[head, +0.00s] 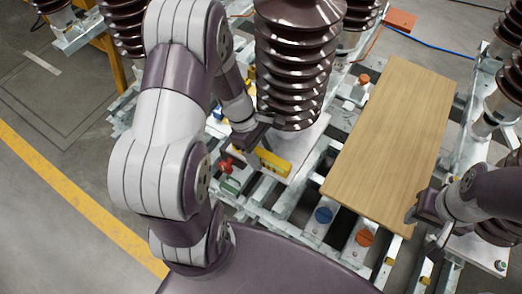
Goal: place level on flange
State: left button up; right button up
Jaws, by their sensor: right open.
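A yellow level (274,163) is at the near-left side of the pale flange plate (309,140) under the central brown ribbed insulator (298,65). My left gripper (254,140) is right at the level's left end, pointing down. Its fingers are small and partly hidden, so I cannot tell whether they grip the level or whether the level rests fully on the plate. My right gripper (428,222) is open and empty near the lower right corner of the wooden board.
A wooden board (392,140) lies across the metal frame right of the insulator. Blue (323,214) and orange (364,238) round knobs sit on the frame in front. A red part (225,164) is left of the level. More insulators stand at the back and right.

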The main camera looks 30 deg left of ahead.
pick_arm(q)
jog(key=shift+r, duration=0.1)
jog(key=p+v, duration=0.1)
jog(key=v, duration=1.1)
jog(key=s+d+m+t+y, duration=0.1)
jog(key=s+d+m+y, duration=0.1)
jog(key=m, duration=0.6)
jog(key=s+d+m+y, duration=0.2)
jog(key=d+m, duration=0.3)
jog(key=m, duration=0.4)
jog(key=shift+s+t+y, duration=0.3)
jog(key=shift+t, duration=0.1)
